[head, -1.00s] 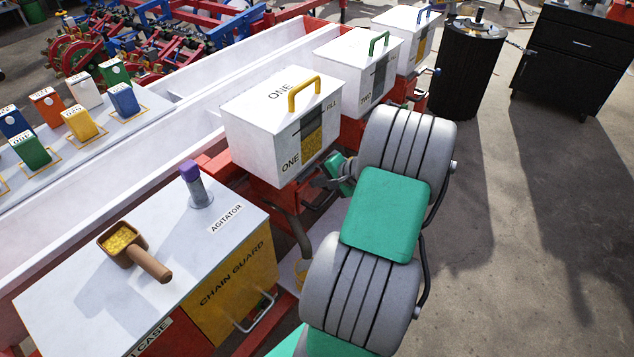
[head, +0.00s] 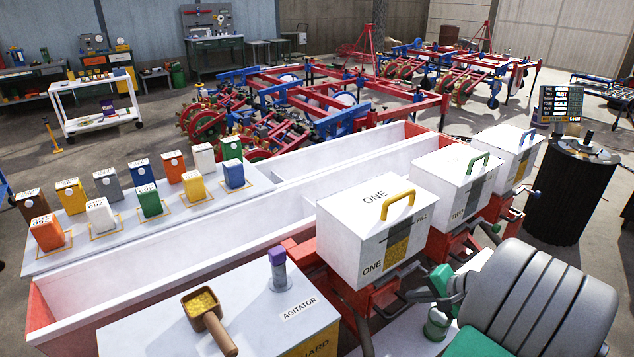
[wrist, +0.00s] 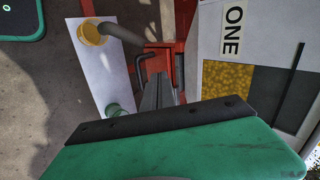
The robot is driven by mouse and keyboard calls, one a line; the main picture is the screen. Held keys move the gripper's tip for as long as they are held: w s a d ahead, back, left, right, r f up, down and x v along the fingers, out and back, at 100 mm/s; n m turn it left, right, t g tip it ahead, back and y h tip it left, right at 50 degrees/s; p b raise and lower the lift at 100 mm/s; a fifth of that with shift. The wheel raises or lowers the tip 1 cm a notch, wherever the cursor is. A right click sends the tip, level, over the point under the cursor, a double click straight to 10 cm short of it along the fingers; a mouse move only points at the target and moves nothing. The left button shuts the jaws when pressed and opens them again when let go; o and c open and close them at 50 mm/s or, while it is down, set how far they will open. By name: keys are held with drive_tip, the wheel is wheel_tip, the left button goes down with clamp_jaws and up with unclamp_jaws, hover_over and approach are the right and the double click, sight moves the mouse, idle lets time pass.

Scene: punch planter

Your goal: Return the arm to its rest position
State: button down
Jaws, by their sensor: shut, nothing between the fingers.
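My gripper (head: 410,296) is beside the lower front of the white box marked ONE (head: 372,232), low at the right in the head view. My grey and green arm fills the lower right corner. In the wrist view the dark fingers of my gripper (wrist: 158,92) are together with nothing between them. The box marked ONE also shows there (wrist: 245,60), with its yellow grain window, to the right of the fingers. I cannot tell whether the fingers touch anything.
Boxes TWO (head: 458,190) and three (head: 512,150) stand behind box ONE. A scoop of grain (head: 208,315) and the purple-topped agitator (head: 278,270) are on the front case. A white sheet with a yellow cup (wrist: 92,32) lies below the gripper.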

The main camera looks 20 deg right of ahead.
drive_tip(key=w+a+r+n+g+p, duration=0.35)
drive_tip(key=a+r+n, duration=0.2)
drive_tip(key=a, duration=0.55)
drive_tip(key=s+a+r+n+h+p, duration=0.1)
drive_tip(key=s+a+r+n+p, duration=0.1)
drive_tip(key=a, duration=0.7)
drive_tip(key=s+a+r+n+g+h+p, duration=0.1)
drive_tip(key=s+a+r+n+p, duration=0.1)
drive_tip(key=s+a+r+n, duration=0.3)
drive_tip(key=a+r+n, duration=0.1)
drive_tip(key=a+r, duration=0.3)
drive_tip(key=a, duration=0.1)
drive_tip(key=shift+s+a+n+p, duration=0.2)
drive_tip(key=shift+a+n+p, duration=0.1)
drive_tip(key=shift+n+p, duration=0.05)
drive_tip(key=c, duration=2.2)
unclamp_jaws()
